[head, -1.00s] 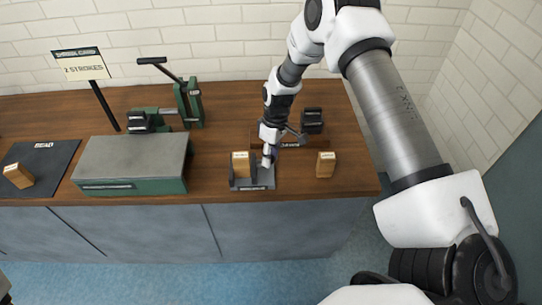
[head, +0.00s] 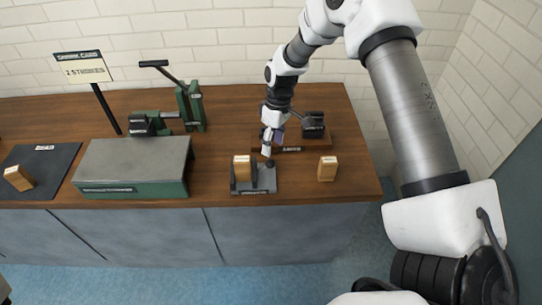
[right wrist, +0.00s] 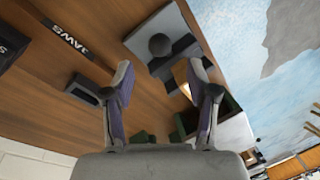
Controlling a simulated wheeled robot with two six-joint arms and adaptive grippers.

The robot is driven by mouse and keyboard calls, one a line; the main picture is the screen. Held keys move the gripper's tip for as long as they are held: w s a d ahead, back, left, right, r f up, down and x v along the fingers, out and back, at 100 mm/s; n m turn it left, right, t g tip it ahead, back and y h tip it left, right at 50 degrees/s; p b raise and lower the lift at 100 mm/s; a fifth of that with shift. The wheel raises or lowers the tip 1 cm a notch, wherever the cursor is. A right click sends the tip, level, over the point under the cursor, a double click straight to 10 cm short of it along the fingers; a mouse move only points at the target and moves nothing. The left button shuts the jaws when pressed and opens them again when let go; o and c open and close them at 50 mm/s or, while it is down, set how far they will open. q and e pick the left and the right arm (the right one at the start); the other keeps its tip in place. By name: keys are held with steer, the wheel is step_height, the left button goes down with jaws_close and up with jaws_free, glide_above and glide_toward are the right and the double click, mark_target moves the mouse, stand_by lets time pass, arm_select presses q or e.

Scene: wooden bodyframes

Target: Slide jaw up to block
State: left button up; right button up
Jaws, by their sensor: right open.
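A grey fixture (head: 264,187) stands at the counter's front, with a wooden block (head: 242,169) upright at its left side. A dark jaw with a round knob (head: 271,164) is to the block's right; whether it touches the block I cannot tell. In the right wrist view the knob (right wrist: 160,45) and part of the block (right wrist: 181,74) show beyond the fingers. My right gripper (right wrist: 160,68) is open and empty, its fingers apart. In the head view it (head: 268,150) is just behind and above the knob. My left gripper is not in view.
A jaws tray (head: 291,150) with a black piece (head: 313,125) lies behind, and another wooden block (head: 327,168) stands to the right. A green-sided bench (head: 135,165), a green press (head: 190,105) and a sign (head: 82,68) are to the left.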

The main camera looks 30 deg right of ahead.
steer(key=r, duration=0.3)
steer(key=d+r, duration=0.1)
steer(key=r, duration=0.1)
steer(key=shift+w+r, duration=0.2)
steer(key=s+a+f+m+g+h+b, duration=0.1)
steer(key=s+a+f, duration=0.3)
steer(key=s+f, duration=0.55)
steer(key=s+a+f+m+g+b, duration=0.1)
steer(key=s+a+f, duration=0.2)
steer(key=s+f, duration=0.7)
steer(key=s+a+f+g+h+b, duration=0.1)
steer(key=s+a+f, duration=0.35)
steer(key=s, duration=1.05)
steer(key=w+m+t, duration=0.2)
steer(key=w, duration=0.1)
steer(key=w+d+m+t, duration=0.1)
steer(key=t, duration=0.1)
steer(key=shift+w, duration=0.4)
